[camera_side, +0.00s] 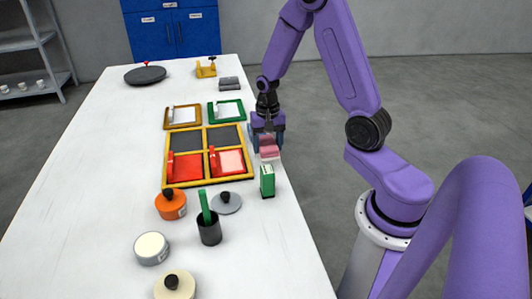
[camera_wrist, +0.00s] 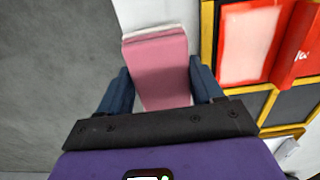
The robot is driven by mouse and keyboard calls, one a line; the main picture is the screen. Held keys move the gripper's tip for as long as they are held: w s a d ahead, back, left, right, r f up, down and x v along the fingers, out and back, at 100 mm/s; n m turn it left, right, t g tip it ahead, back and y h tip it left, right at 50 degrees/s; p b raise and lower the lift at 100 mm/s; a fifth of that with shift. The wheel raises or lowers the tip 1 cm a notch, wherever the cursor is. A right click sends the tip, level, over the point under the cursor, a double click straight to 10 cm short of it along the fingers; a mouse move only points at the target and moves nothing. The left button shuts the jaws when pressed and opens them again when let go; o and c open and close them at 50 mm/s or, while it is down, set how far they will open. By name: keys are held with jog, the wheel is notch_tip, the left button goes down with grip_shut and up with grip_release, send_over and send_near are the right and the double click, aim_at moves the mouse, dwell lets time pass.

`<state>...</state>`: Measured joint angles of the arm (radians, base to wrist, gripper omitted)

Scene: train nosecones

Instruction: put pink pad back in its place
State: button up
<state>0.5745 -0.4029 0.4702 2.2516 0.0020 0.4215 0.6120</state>
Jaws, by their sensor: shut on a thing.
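The pink pad (camera_wrist: 157,65) is a pink block with a paler end edge. It sits between the two blue-grey fingers of my gripper (camera_wrist: 160,92) in the wrist view. In the side view my gripper (camera_side: 267,132) is shut on the pink pad (camera_side: 268,151), just right of the yellow-framed tray (camera_side: 205,125), near the table's right edge. The tray has two dark back compartments. A red open case (camera_side: 230,162) with a pale pink inside lies in its front right compartment, and it also shows in the wrist view (camera_wrist: 247,42). A red case (camera_side: 187,167) lies front left.
A green and white box (camera_side: 267,181) stands just in front of the pad. Yellow (camera_side: 183,115) and green (camera_side: 226,109) open cases lie behind the tray. A dark cup with a green tool (camera_side: 209,229) and round lidded pots stand in front. The table's left side is clear.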

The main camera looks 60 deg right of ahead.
jog(key=shift+w+d+f, duration=0.1)
jog(key=shift+w+f, duration=0.2)
jog(key=shift+f, duration=0.1)
jog(key=shift+w+f, duration=0.1)
jog(key=shift+f, duration=1.45)
jog(key=shift+f, duration=0.1)
jog(key=o, duration=0.6)
jog(key=shift+o, duration=0.2)
